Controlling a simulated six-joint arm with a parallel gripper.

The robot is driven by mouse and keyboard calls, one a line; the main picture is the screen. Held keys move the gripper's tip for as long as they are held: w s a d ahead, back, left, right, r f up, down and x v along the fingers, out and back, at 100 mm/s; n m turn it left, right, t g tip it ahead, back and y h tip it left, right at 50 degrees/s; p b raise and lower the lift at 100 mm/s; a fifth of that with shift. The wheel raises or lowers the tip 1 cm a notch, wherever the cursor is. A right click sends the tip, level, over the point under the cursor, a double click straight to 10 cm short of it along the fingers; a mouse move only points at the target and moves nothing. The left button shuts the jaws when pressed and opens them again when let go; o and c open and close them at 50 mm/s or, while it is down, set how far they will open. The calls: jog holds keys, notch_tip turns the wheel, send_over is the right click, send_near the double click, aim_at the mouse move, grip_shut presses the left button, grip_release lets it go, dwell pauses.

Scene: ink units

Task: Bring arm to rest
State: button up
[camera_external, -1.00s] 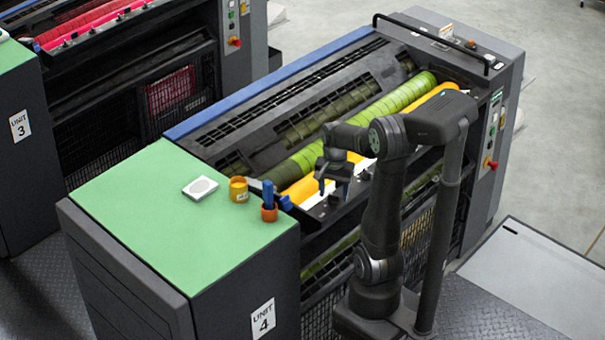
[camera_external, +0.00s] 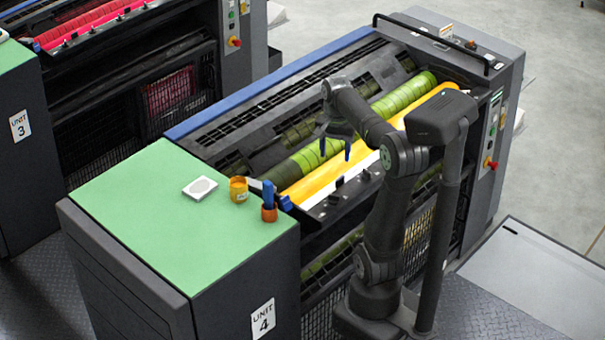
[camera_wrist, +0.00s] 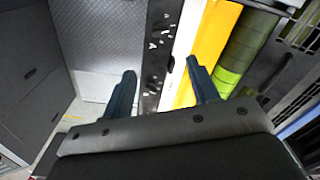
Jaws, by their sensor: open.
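My gripper (camera_external: 335,149) is open and empty, its two blue-tipped fingers pointing down above the yellow roller of unit 4. In the wrist view my gripper (camera_wrist: 161,88) shows both fingers apart with nothing between them. Below it lie the yellow roller (camera_wrist: 207,50), the green roller (camera_wrist: 238,50) and a dark strip (camera_wrist: 158,50) with pale marks. My arm reaches up from the front of the unit and bends over the rollers.
A green-topped cabinet (camera_external: 150,215) marked unit 4 carries a white square piece (camera_external: 200,188), a yellow can (camera_external: 238,190) and an orange cup (camera_external: 269,213) with a blue-handled tool. A railing (camera_external: 430,38) stands at the back right. Floor plating is clear in front.

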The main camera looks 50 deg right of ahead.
aim_at(334, 195)
notch_tip(334, 195, down, 16)
jog(key=shift+r, duration=0.15)
jog(key=n, duration=0.4)
jog(key=shift+r+n, duration=0.1)
jog(key=shift+n, duration=0.2)
jog(key=n, duration=0.5)
jog(key=shift+d+n, duration=0.1)
jog(key=shift+n, duration=0.2)
jog(key=shift+r, duration=2.7)
